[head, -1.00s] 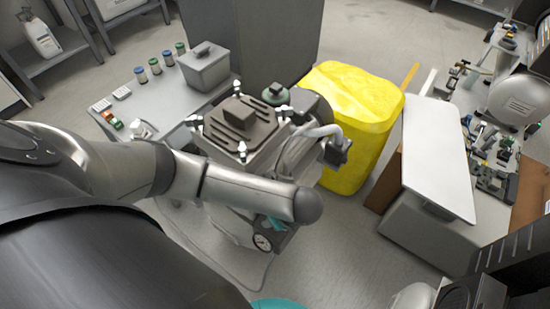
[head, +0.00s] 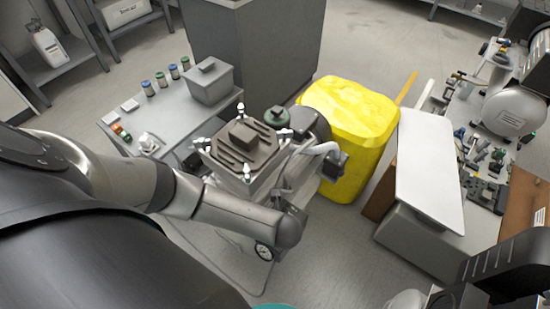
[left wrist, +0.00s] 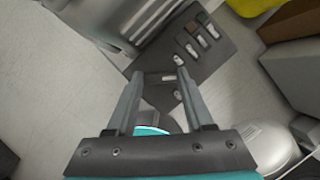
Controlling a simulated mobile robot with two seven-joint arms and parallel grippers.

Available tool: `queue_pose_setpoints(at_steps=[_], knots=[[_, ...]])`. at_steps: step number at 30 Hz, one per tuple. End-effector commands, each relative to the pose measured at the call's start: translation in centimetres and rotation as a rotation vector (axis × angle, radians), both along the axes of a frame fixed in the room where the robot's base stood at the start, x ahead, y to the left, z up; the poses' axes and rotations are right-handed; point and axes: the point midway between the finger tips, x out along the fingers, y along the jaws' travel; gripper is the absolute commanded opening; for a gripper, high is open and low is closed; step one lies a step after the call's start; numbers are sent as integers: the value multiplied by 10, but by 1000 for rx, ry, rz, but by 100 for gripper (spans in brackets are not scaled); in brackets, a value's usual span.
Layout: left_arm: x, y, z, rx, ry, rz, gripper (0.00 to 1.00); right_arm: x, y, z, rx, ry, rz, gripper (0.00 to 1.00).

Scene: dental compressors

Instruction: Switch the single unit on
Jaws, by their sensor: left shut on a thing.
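In the left wrist view, a dark switch panel (left wrist: 212,62) carries a row of small switches, one reddish and one green. My left gripper (left wrist: 160,73) is at the panel's lower edge, its fingers on either side of a dark part with a small pale piece. I cannot tell exactly what part is gripped.
A yellow bin (head: 352,115) stands right of the unit. A grey side table (head: 165,108) with jars and a lidded box (head: 208,82) is at left. A white-topped cabinet (head: 428,165) and a cluttered bench are at right. Open floor lies in front.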

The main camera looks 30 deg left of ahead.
Motion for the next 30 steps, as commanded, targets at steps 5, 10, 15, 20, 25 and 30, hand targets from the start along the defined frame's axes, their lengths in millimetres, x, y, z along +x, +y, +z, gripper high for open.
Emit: queue_pose_setpoints(at_steps=[5, 10, 15, 20, 25, 30], knots=[[-3, 0, 2, 0, 6, -93, 0, -20, -15, -1, -13, 4, -1, 50], [-3, 0, 1, -1, 6, -177, 0, -35, -23, 0, -19, 5, -1, 50], [-4, 0, 1, -3, 6, -251, 0, -41, -16, 6, -12, 17, 1, 50], [-4, 0, 0, -3, 6, -319, 0, -46, -13, 10, -7, 26, 3, 50], [-4, 0, 0, -4, 6, -363, 0, -49, -11, 13, -6, 33, 4, 50], [-4, 0, -1, -4, 6, -378, 0, -50, -11, 14, -6, 34, 5, 50]])
